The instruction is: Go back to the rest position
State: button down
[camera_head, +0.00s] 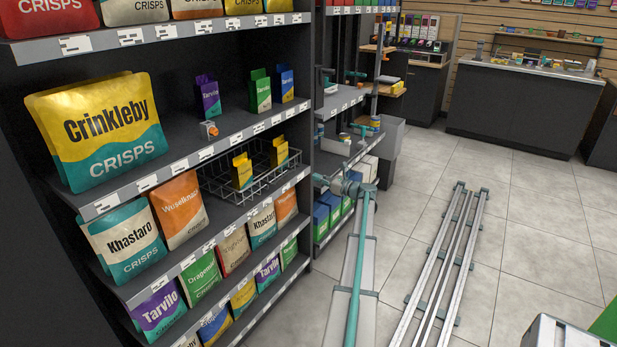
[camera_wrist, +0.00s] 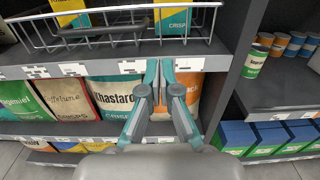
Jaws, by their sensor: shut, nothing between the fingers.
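My gripper (camera_wrist: 159,70) is shut and empty in the wrist view. Its teal-tipped fingers point toward the shelf edge, just below the wire basket (camera_wrist: 100,37), with crisp bags behind them. In the head view my gripper (camera_head: 320,180) is small, at the right end of the crisps shelf, and its finger details are hard to make out. My arm stretches back from it over the floor. I see no clear gap between gripper and shelf edge in either view, so I cannot tell if they touch.
The wire basket (camera_head: 226,193) holds small yellow crisp bags (camera_head: 242,171). A large Crinkleby bag (camera_head: 103,130) stands at left. Cans (camera_wrist: 255,61) and blue-green boxes (camera_wrist: 238,138) fill the neighbouring shelves at right. Floor rails (camera_head: 452,250) run over open tiles; a counter (camera_head: 520,105) stands far back.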

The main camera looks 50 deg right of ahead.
jog(key=s+a+f+n+g+y+p, duration=0.1)
jog(key=s+a+f+n+g, duration=0.35)
jog(key=a+f, duration=0.75)
jog(key=s+a+f+n+g+y, duration=0.15)
jog(key=a+f+n+g, duration=0.35)
jog(key=a+f+n, duration=0.75)
jog(key=s+a+f+n+g+y+p, duration=0.1)
jog(key=s+a+f+n+g, duration=0.45)
jog(key=a, duration=1.25)
jog(key=s+a+f+n+g+p, duration=0.1)
jog(key=s+a+f, duration=0.15)
jog(key=a, duration=0.35)
jog(key=s+a+f+n+g, duration=0.2)
jog(key=s+a, duration=0.2)
jog(key=a, duration=0.2)
jog(key=s+a+f+n+g+p, duration=0.1)
jog(key=s+a+f, duration=0.15)
jog(key=a, duration=0.35)
jog(key=s+a+n+g+h+p, duration=0.1)
jog(key=s+a+n+g+h, duration=0.1)
jog(key=s+a, duration=0.6)
jog(key=s+a+r+n+g+h+p, duration=0.1)
jog(key=s+a+n, duration=0.5)
jog(key=s, duration=0.7)
jog(key=a+g+h, duration=0.1)
jog(key=a+g, duration=0.1)
jog(key=shift+s+a+r+n+g+h+p, duration=0.15)
jog(key=shift+a+r+n+g+h+p, duration=0.1)
jog(key=shift+a+n+g+h+p, duration=0.15)
